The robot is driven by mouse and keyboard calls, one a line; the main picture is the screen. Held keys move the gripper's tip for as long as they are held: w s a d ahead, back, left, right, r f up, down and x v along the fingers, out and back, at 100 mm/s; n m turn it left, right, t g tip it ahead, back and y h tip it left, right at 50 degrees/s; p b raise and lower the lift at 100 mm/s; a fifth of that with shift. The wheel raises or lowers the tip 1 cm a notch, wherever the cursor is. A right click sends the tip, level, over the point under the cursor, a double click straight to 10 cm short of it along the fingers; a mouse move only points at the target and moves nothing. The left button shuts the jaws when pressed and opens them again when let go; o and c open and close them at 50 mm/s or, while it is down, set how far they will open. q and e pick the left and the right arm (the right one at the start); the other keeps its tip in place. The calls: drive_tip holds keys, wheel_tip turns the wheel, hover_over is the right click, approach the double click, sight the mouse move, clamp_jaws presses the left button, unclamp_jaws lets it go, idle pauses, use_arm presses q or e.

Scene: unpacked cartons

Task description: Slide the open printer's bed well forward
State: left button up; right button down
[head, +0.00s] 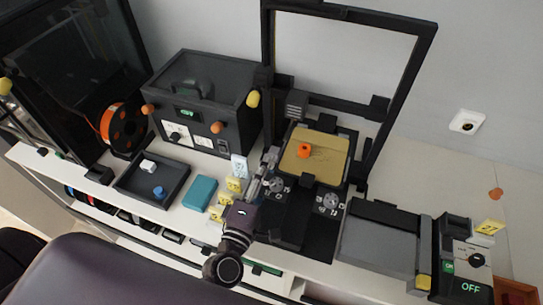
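The open printer (371,150) has a tall black frame standing on the bench. Its tan bed plate (325,165) sits under the frame's crossbar, with a small orange print (304,151) on it. A dark tab (307,180) is at the bed's front edge. The dark base (310,237) extends in front of the bed, with round dials on either side. My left gripper (265,172) is just left of the bed, pointing toward the printer. It looks apart from the bed, and its finger gap is too small to make out. My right gripper is not in view.
An enclosed dark printer (205,100) stands left of the frame. A black tray (150,197) with small blocks, a teal box (200,192) and yellow tags (217,210) lie at the left. A grey flat plate (375,250) and a control box marked OFF (468,288) are at the right.

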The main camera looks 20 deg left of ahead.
use_arm(q)
drive_tip(key=w, duration=0.2)
drive_tip(key=shift+w, duration=0.4)
drive_tip(key=shift+w+p, duration=0.35)
drive_tip(key=shift+w, duration=0.2)
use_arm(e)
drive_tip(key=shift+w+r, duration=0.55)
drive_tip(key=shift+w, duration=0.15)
use_arm(q)
drive_tip(key=shift+c, duration=0.3)
drive_tip(key=shift+f, duration=0.1)
clamp_jaws()
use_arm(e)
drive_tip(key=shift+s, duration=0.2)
